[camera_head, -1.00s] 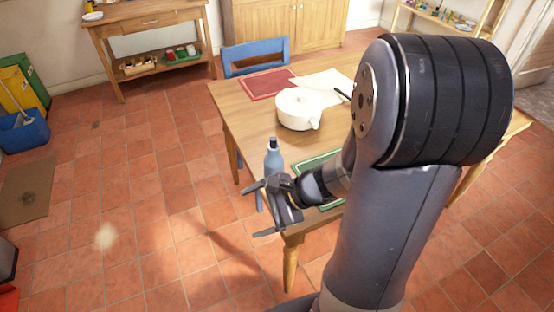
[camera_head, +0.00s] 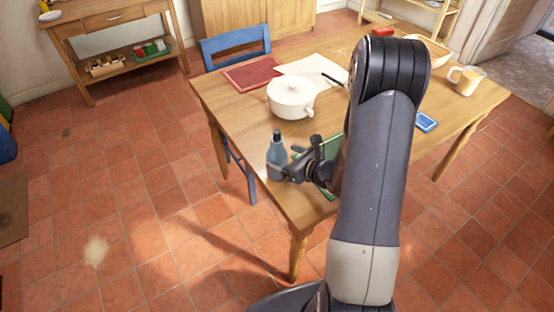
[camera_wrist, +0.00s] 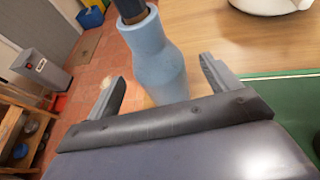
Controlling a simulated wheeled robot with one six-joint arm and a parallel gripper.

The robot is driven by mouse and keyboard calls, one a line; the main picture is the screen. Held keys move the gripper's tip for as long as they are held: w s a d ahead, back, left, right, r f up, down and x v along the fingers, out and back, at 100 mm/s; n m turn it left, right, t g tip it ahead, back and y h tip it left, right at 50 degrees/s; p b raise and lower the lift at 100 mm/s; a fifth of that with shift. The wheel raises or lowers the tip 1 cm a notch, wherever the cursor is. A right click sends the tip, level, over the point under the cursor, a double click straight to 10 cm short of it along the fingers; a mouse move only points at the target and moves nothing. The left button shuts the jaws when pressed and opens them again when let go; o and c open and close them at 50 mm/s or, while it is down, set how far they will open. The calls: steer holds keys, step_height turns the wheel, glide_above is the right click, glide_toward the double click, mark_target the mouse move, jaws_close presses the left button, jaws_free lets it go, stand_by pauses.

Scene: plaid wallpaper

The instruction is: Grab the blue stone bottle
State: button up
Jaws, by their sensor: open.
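The blue stone bottle (camera_head: 277,158) has a dark cap and stands upright near the left edge of the wooden table. In the wrist view the bottle (camera_wrist: 156,58) rises between the two fingers, with a small gap showing on each side. My gripper (camera_head: 285,163) is open at the bottle, with its fingers around the bottle's lower part. In the wrist view my gripper (camera_wrist: 160,85) holds nothing. The bottle's base is partly hidden in the head view.
A white lidded pot (camera_head: 291,98) stands behind the bottle on the table (camera_head: 235,100). A green mat (camera_head: 331,165) lies right of the bottle, partly under my arm. A blue chair (camera_head: 237,46) stands at the far side.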

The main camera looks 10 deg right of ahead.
steer(key=shift+p+x, duration=0.75)
steer(key=shift+x, duration=2.2)
steer(key=shift+s, duration=0.1)
steer(key=c, duration=1.2)
steer(key=shift+c, duration=0.3)
steer(key=shift+r, duration=0.1)
